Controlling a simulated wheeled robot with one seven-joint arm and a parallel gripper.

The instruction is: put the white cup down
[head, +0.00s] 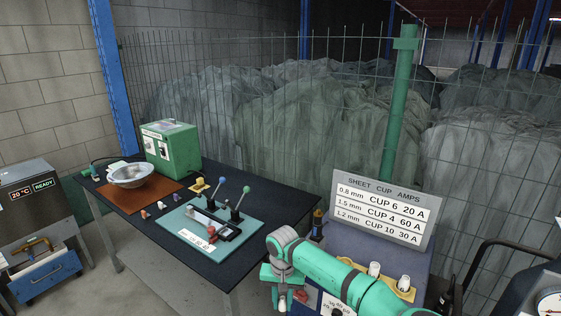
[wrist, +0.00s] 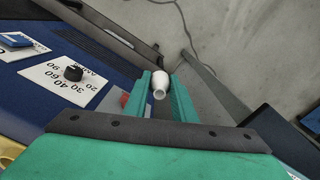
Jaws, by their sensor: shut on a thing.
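In the wrist view my gripper (wrist: 160,84) is shut on the white cup (wrist: 160,90), a small rounded ceramic piece with an opening toward the camera. The cup sits between the two green fingertips, with grey floor and a bench edge showing behind it. In the head view my gripper (head: 279,288) is low in the middle, at the left edge of the near cabinet, and the held cup cannot be made out there. Two other white cups (head: 375,270) stand in a yellow holder (head: 399,290) on the cabinet, partly behind my arm.
A dark bench (head: 275,195) carries a teal board (head: 180,224) with levers, a metal bowl (head: 130,175) on a brown mat (head: 146,199), several small cups and a green machine (head: 172,150). A dial panel (wrist: 75,80) lies left of the cup.

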